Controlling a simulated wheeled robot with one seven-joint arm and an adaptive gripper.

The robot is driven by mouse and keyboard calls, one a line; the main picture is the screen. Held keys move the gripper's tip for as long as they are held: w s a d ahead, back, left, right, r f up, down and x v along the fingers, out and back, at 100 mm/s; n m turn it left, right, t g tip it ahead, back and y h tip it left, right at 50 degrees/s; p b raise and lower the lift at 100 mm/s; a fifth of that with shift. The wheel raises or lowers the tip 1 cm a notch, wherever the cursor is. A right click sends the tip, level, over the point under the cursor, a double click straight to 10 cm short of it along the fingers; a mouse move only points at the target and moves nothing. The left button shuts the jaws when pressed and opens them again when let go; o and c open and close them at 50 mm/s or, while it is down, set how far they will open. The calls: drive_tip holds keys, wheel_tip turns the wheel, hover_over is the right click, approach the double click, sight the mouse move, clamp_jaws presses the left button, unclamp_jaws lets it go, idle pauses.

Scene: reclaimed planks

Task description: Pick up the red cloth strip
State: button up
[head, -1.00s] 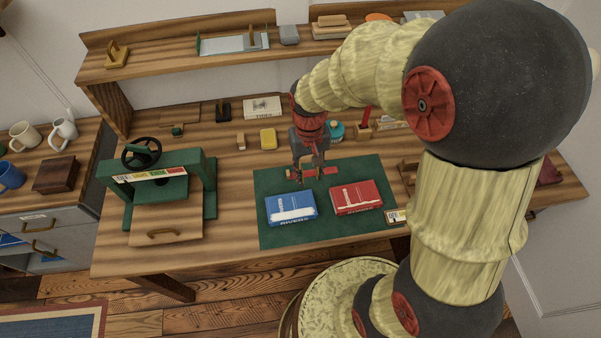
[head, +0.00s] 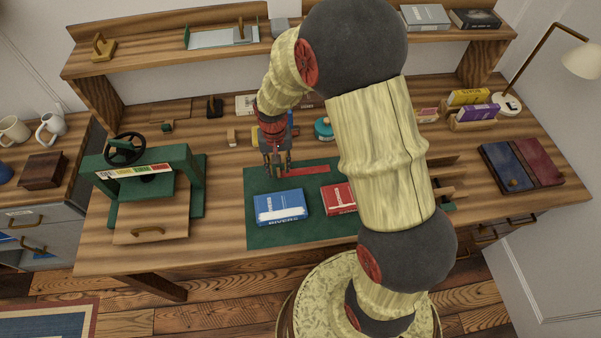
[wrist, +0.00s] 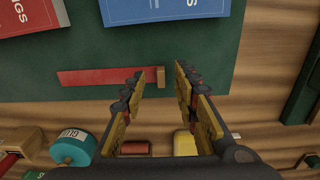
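The red cloth strip (head: 308,170) lies flat on the green mat (head: 262,236), behind the blue and red books. In the wrist view the strip (wrist: 100,77) runs sideways, with a small tan piece (wrist: 160,77) at its right end. My gripper (head: 278,171) is at the strip's left end in the head view. In the wrist view my gripper (wrist: 160,72) is open and empty, its fingers on either side of the tan end. Whether the fingertips touch the mat cannot be told. The left finger hides a little of the strip.
A blue book (head: 279,207) and a red book (head: 338,199) lie on the mat in front of the strip. A teal round tin (head: 323,129) and a yellow block (wrist: 184,143) stand behind the mat. A green press (head: 150,185) stands at the left.

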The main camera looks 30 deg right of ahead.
wheel_tip(320, 180, down, 3)
drive_tip(key=shift+a+r+b, duration=0.1)
drive_tip(key=shift+b, duration=0.25)
drive_tip(key=c, duration=0.8)
